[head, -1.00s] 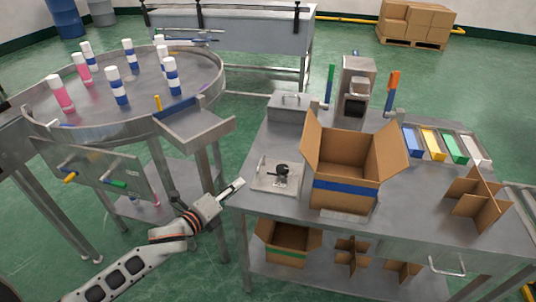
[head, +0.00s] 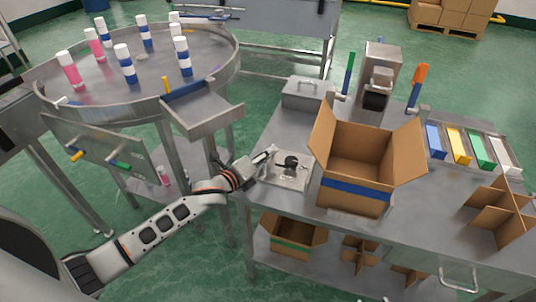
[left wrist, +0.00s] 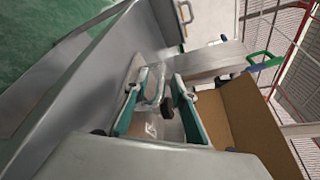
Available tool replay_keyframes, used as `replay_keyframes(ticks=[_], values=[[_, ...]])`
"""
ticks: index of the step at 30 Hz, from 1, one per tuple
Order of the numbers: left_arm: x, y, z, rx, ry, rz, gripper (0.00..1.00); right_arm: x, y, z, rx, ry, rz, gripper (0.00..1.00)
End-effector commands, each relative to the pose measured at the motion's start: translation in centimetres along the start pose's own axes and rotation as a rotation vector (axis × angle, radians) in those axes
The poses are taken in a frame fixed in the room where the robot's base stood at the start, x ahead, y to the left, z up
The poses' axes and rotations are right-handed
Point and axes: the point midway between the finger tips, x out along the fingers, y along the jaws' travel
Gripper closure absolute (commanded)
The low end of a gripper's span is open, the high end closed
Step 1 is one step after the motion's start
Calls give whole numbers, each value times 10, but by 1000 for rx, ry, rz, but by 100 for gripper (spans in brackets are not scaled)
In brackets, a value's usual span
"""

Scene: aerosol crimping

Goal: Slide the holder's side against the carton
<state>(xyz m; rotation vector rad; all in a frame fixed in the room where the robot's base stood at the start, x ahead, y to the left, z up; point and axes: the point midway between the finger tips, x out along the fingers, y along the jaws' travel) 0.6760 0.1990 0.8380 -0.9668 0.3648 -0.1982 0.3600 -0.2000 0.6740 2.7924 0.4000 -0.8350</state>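The holder (head: 284,182), a light square plate with a dark round part on top, lies on the metal table just left of the carton (head: 352,193). The carton is open, brown, with a blue band. A narrow strip seems to separate them; I cannot tell its exact width. My left gripper (head: 270,153) is at the holder's far left side, low over the table. In the left wrist view my gripper (left wrist: 157,105) has its two teal fingers apart, with the holder's plate (left wrist: 150,127) and dark part beyond and between them. My right gripper is not in view.
A grey lidded box (head: 306,94) stands behind the holder. A metal device (head: 380,72) stands behind the carton. Colored bins (head: 459,146) and a cardboard divider (head: 503,208) are to the right. A round table (head: 150,88) with several bottles is at the left.

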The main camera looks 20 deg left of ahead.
Motion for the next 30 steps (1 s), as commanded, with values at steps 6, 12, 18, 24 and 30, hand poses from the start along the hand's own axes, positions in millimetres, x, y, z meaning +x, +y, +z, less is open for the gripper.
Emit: replay_keyframes(ticks=[6,12,18,24,30], values=[[6,0,0,-1,1,-1,74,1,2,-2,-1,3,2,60],[6,0,0,0,1,-1,87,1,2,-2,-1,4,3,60],[6,0,0,-2,1,-1,100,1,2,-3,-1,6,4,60],[8,-5,-7,-5,2,-1,100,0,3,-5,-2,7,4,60],[18,-24,-34,-5,3,0,100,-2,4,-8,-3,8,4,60]])
